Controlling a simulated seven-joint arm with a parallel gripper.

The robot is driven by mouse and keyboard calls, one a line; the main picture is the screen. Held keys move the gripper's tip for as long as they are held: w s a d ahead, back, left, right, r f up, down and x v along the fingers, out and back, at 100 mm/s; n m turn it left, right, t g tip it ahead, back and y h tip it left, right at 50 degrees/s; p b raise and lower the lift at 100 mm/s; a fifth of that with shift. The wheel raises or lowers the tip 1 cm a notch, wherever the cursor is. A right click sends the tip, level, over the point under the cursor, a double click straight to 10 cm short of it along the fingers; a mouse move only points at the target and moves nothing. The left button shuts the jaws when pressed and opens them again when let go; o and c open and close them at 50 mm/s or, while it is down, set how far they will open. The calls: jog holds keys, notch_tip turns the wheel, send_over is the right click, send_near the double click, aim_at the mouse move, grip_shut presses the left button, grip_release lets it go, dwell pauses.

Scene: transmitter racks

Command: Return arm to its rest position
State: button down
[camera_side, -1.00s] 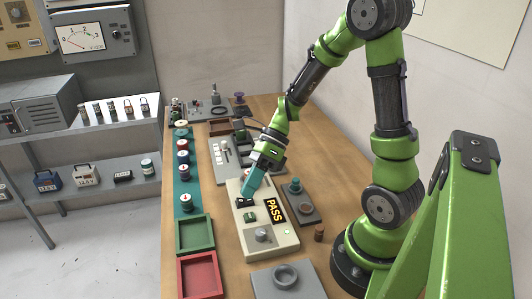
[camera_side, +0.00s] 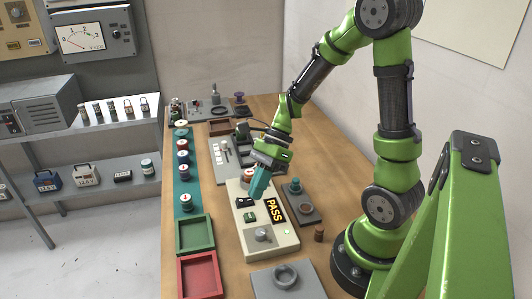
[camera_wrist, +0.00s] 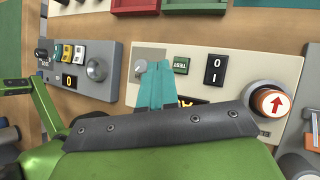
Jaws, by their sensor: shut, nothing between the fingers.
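My gripper (camera_side: 259,185) has teal fingers pressed together with nothing between them. In the side view it hangs above the cream test panel (camera_side: 282,241), over its upper part, apart from the surface as far as I can tell. The wrist view shows the shut fingers (camera_wrist: 156,84) in front of the same panel (camera_wrist: 224,62). The panel carries a lit PASS display (camera_side: 274,210), a green button (camera_side: 250,216), a black rocker switch (camera_wrist: 215,70) and a round part with a red arrow (camera_wrist: 272,103). My arm is bent forward over the bench.
A green tray (camera_side: 196,250) and a red tray (camera_side: 218,292) lie at the bench's left edge. A teal strip (camera_side: 196,187) holds several round parts. A grey switch panel (camera_side: 213,150) stands behind. A dark fixture (camera_side: 306,212) sits right of the cream panel. Space above is open.

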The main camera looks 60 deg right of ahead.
jog(key=s+a+r+n+t+h, duration=0.1)
jog(key=s+r+n+t+h, duration=0.1)
jog(key=r+n, duration=0.5)
jog(key=s+a+r+n+t+h, duration=0.2)
jog(key=r+n, duration=0.5)
jog(key=n, duration=0.6)
jog(key=shift+s+r+n+t+h, duration=0.2)
jog(key=shift+r+n+t+h, duration=0.15)
jog(key=shift+t+h, duration=0.65)
